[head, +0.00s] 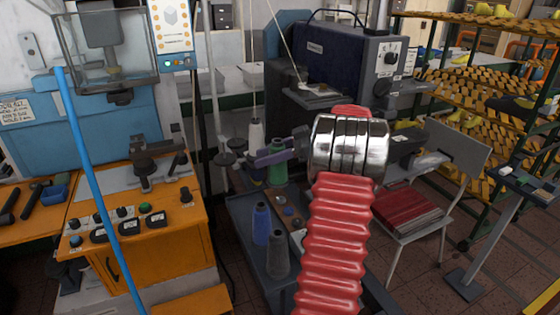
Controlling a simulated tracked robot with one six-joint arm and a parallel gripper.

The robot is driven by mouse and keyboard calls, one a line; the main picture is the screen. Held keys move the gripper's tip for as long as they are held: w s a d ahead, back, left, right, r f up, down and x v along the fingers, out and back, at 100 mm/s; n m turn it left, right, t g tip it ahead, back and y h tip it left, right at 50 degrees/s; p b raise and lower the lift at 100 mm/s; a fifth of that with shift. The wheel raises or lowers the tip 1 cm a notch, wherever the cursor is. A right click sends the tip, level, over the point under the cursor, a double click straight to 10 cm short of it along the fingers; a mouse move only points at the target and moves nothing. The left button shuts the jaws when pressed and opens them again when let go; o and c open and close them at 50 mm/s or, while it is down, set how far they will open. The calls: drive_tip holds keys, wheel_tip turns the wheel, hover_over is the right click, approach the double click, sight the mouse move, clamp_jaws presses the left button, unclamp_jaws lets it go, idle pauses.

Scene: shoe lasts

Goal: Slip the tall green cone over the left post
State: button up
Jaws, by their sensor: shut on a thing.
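My gripper (272,155), purple-grey, reaches left from behind the chrome band of my red ribbed arm. It is shut on the tall green cone (277,174) around its upper part. The cone looks upright, over the far part of the grey thread stand (240,222). I cannot tell whether its base touches the stand. The left post cannot be picked out clearly; the gripper, the cone and my arm cover part of the stand.
A blue cone (262,224) and a grey cone (278,254) stand on the near part of the stand. A pale cone (256,135) stands behind. An orange control bench (160,255) is at left, a chair (410,210) at right.

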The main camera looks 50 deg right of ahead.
drive_tip(key=w+a+r+m+t+h, duration=0.1)
drive_tip(key=w+a+r, duration=0.1)
drive_tip(key=w+a, duration=0.85)
drive_tip(key=w+a+r+m+h, duration=0.1)
drive_tip(key=w+a+r, duration=0.1)
drive_tip(key=w+a, duration=0.9)
drive_tip(key=s+a+f+m+h, duration=0.1)
drive_tip(key=a+f, duration=0.1)
drive_tip(key=a, duration=0.9)
drive_tip(key=s+a+f+m+t+h, duration=0.1)
drive_tip(key=a+f, duration=0.2)
drive_tip(key=a, duration=0.9)
drive_tip(key=shift+s+a+f, duration=0.15)
drive_tip(key=shift+s, duration=0.1)
